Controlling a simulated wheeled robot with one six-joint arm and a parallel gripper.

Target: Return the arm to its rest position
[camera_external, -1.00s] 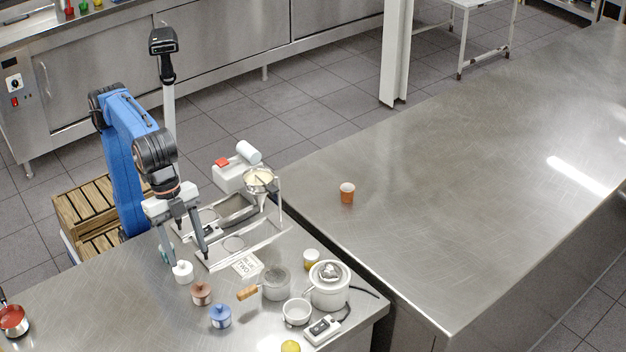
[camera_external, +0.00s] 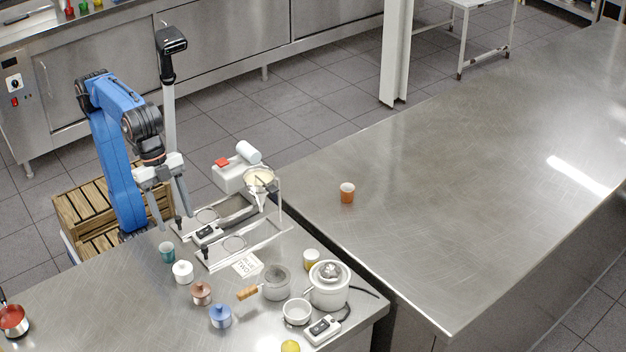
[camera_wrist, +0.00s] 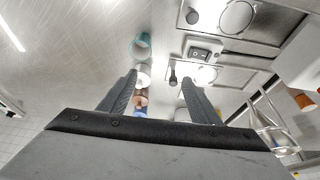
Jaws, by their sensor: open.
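My gripper (camera_external: 170,217) is open and empty, with its two grey fingers spread and pointing down above the left end of the metal counter. My blue arm is folded up behind it. In the wrist view, the fingers of my gripper (camera_wrist: 157,88) stand apart with nothing held between them. Below and near the gripper are a teal cup (camera_external: 167,252) and a white lidded jar (camera_external: 182,271). The teal cup also shows in the wrist view (camera_wrist: 141,46).
A metal stand (camera_external: 225,252) with a funnel (camera_external: 259,182) is right of my gripper. A brown jar (camera_external: 201,293), a blue jar (camera_external: 220,316), a wooden-handled pot (camera_external: 276,283) and a lidded cooker (camera_external: 329,290) stand in front. An orange cup (camera_external: 347,194) stands on the largely clear right counter.

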